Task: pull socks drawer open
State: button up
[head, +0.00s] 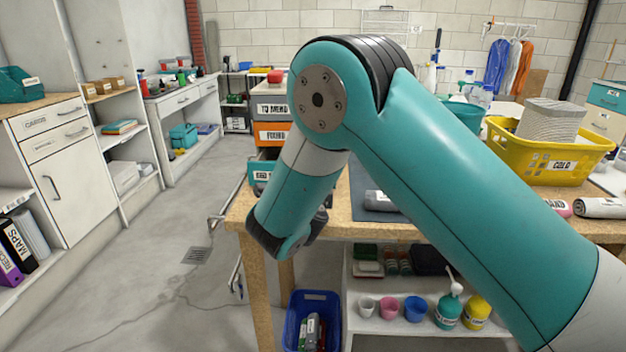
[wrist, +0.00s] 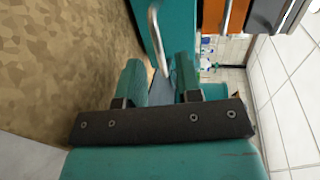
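A stack of drawers stands on the wooden bench. Its lowest, teal drawer (head: 262,172) has a label partly hidden by my arm, so I cannot read it fully. A dark gap shows above its front, which seems to stand out a little. In the wrist view a teal front (wrist: 181,28) carries a pale metal bar handle (wrist: 157,38). My gripper (wrist: 160,80) is open, its two teal fingers apart. The near end of the handle shows just beyond and between the fingertips; I cannot tell whether they touch it. In the head view my arm hides the fingers.
Above are an orange drawer (head: 272,132) labelled FOUND and a grey drawer (head: 272,108) labelled TO MEND. The bench top (head: 400,229) lies close beside my gripper. A yellow basket (head: 545,172) stands at right. A blue bin (head: 312,300) is below. The floor at left is clear.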

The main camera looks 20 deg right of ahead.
jog(key=shift+x, duration=1.9)
